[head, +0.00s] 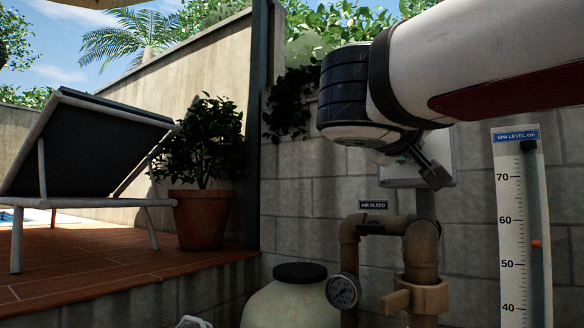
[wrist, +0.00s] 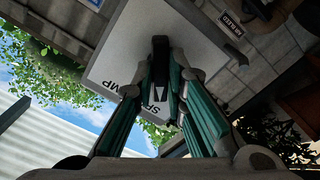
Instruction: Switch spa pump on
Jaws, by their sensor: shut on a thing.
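The spa pump switch box is a pale grey box with black lettering, partly readable as "SP" and "MP". In the wrist view its face (wrist: 194,52) fills the upper middle, upside down. A black switch handle (wrist: 160,48) stands out from the face. My gripper (wrist: 163,88) is shut on this handle, its green-sided fingers on either side. In the head view the box (head: 443,150) is on the block wall, partly hidden behind my gripper (head: 430,170) and wrist. The handle's on or off position cannot be told.
Brown pipes (head: 421,250) with an air bleed label (head: 373,205) and a round gauge (head: 344,291) stand below the box. A spa level scale (head: 514,225) is at right. A tank (head: 292,305) stands low in the middle. A potted plant (head: 203,217) and lounger are left.

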